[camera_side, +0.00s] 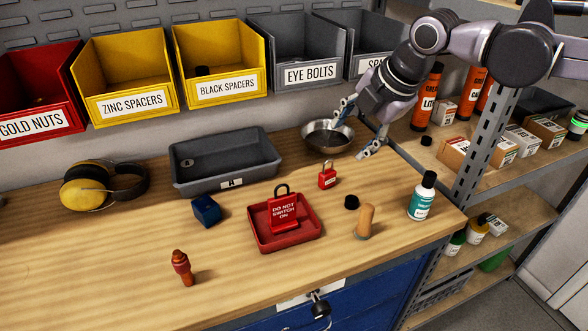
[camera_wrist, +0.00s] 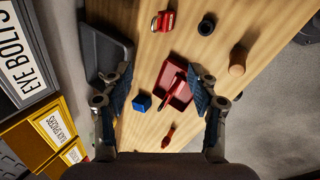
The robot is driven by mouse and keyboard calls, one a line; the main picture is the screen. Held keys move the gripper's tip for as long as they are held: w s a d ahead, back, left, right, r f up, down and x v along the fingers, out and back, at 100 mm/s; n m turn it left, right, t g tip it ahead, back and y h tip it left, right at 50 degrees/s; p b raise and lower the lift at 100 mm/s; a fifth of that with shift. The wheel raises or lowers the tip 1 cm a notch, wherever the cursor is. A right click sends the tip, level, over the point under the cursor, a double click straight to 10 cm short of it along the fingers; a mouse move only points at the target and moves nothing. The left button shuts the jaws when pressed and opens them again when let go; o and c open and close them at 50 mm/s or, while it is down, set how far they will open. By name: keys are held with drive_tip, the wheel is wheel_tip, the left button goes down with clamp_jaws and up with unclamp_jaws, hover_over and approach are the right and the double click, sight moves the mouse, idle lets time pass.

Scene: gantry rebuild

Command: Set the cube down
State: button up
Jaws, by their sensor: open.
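The dark blue cube (camera_side: 206,209) rests on the wooden bench, in front of the grey tray and left of the red tray. In the wrist view the cube (camera_wrist: 141,102) lies between my spread fingers, nearer the left one and well below them. My gripper (camera_side: 358,130) is open and empty, high at the back right by the metal bowl, far from the cube. Both fingers of my gripper (camera_wrist: 163,88) show apart in the wrist view. Nothing hides the cube.
The grey tray (camera_side: 227,172) and metal bowl (camera_side: 328,139) stand at the back. The red tray (camera_side: 285,241) holds a red tag. A red padlock (camera_side: 327,178), black cap (camera_side: 351,202), wooden peg (camera_side: 365,221), bottle (camera_side: 422,196) and orange-red tool (camera_side: 183,267) stand around. Bare bench surrounds the cube.

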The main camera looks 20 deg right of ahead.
drive_tip(key=s+d+f+m+t, duration=0.1)
drive_tip(key=s+d+f+m, duration=0.4)
drive_tip(key=s+d+m, duration=0.3)
drive_tip(key=s+d+f+m+h, duration=0.1)
drive_tip(key=s+d+f+m, duration=0.4)
drive_tip(key=m, duration=0.8)
drive_tip(key=s+d, duration=0.3)
drive_tip(key=d, duration=0.1)
drive_tip(key=shift+d+f+t, duration=0.2)
drive_tip(key=shift+d+t, duration=0.15)
drive_tip(key=shift+t, duration=0.05)
